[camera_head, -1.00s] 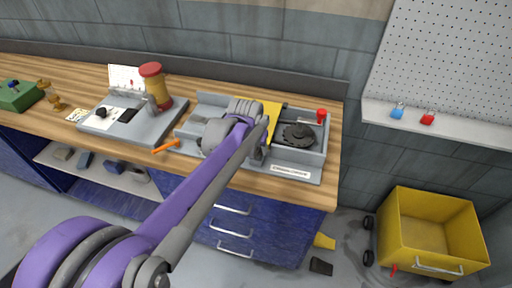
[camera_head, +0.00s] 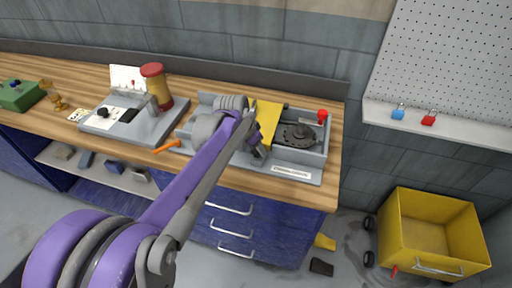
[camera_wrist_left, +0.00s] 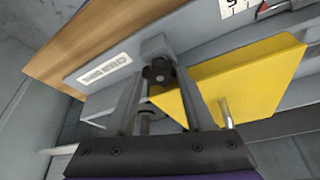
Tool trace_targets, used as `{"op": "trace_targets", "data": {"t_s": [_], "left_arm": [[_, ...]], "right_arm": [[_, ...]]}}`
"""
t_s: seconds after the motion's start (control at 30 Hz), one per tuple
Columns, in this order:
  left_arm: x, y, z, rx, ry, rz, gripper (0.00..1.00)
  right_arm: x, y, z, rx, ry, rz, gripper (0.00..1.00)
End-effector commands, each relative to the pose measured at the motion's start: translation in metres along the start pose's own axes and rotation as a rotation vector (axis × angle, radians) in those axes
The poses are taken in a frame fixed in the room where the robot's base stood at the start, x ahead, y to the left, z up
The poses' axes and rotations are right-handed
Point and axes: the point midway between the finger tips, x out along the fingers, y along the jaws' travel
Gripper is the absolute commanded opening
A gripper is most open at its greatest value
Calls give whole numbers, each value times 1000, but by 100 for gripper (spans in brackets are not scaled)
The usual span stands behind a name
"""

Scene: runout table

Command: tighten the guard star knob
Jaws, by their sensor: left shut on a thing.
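The guard star knob (camera_wrist_left: 158,72) is small, black and lobed, and sits at a grey block in the left wrist view. My left gripper (camera_wrist_left: 160,76) has one finger on each side of it and is shut on it. The yellow guard plate (camera_wrist_left: 235,80) lies right beside the fingers. In the head view, my left gripper (camera_head: 258,152) reaches the front of the grey machine housing (camera_head: 322,160), beside the yellow guard (camera_head: 266,122). The knob is hidden there behind my gripper. My right gripper is not in view.
Inside the housing are a dark disc (camera_head: 296,134) and a red knob (camera_head: 322,116). A grey fixture (camera_head: 160,122) with a red-topped cylinder (camera_head: 156,86) stands to the left, and an orange handle (camera_head: 167,146) juts out between. A yellow cart (camera_head: 400,232) stands at right.

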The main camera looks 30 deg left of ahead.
Motion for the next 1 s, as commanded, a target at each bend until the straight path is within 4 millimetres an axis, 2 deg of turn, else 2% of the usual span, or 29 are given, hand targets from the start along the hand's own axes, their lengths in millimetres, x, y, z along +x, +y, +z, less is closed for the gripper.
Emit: {"op": "trace_targets", "data": {"t_s": [0.1,0.13,0.3,0.8,1.0], "left_arm": [[0,0,0,-1,0,-1,0],[0,0,0,-1,0,-1,55],[0,0,0,-1,0,-1,83],[0,0,0,-10,0,-5,83],[0,2,0,-107,-1,-45,83]], "right_arm": [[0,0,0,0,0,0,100],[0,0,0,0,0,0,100],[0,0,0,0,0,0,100],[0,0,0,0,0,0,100],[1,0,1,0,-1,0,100]]}}
